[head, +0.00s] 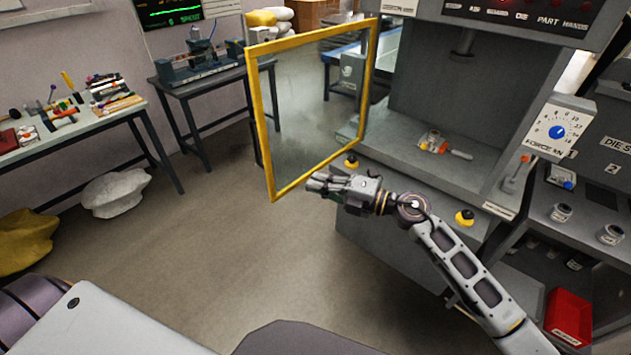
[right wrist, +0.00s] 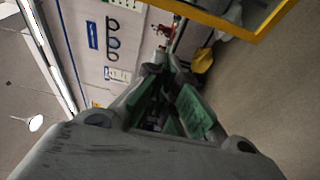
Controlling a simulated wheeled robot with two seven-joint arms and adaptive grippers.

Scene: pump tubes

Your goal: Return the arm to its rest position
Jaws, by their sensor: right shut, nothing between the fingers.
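My right gripper (head: 322,183) is in front of the press machine, just past the lower right part of a yellow-framed clear guard door (head: 262,130). It is shut and empty. In the right wrist view its green-padded fingers (right wrist: 172,115) come together with nothing between them. The right arm reaches in from the lower right of the head view. The guard door stands swung open to the left of the press (head: 440,110); its yellow frame also shows at the top of the right wrist view (right wrist: 245,30). I cannot tell whether the gripper touches the frame. My left gripper is not in view.
A die shelf with a red bin (head: 569,318) stands at the right. A tool table (head: 75,128) and a dark bench (head: 205,75) stand at the left.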

